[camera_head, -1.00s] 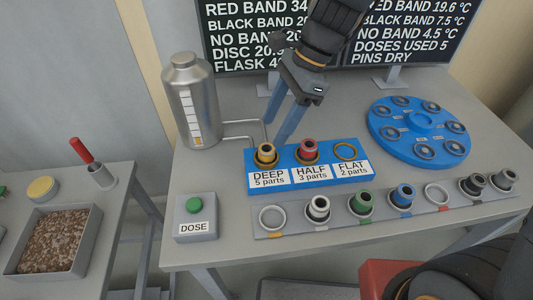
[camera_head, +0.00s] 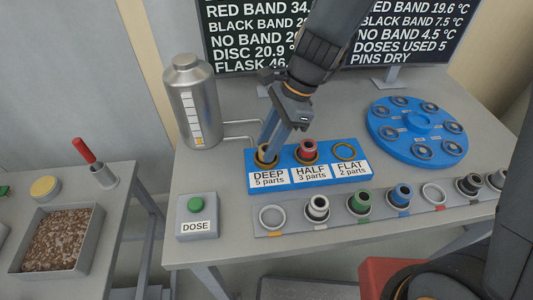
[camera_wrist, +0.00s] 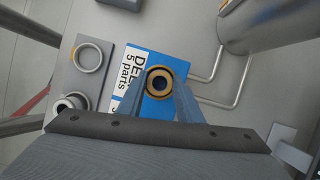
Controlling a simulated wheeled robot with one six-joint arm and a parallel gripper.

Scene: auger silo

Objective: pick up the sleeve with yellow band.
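The sleeve with the yellow band (camera_head: 266,154) stands upright in the DEEP place of the blue block (camera_head: 252,185). From above, it shows as a dark bore inside a yellow ring in the wrist view (camera_wrist: 160,82). My gripper (camera_head: 270,148) points down over it, with its blue fingers at the sleeve. In the wrist view my gripper (camera_wrist: 161,80) has one finger on each side of the sleeve. The fingers look open, and I cannot tell whether they touch it. They hide part of the sleeve in the head view.
A sleeve with a red band (camera_head: 308,149) stands close by in the HALF place; FLAT holds only a yellow ring (camera_head: 344,151). A metal flask (camera_head: 190,100) with pipes is left of the block. A grey rack (camera_head: 335,222) with several sleeves lies in front. A blue disc (camera_head: 419,130) is at right.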

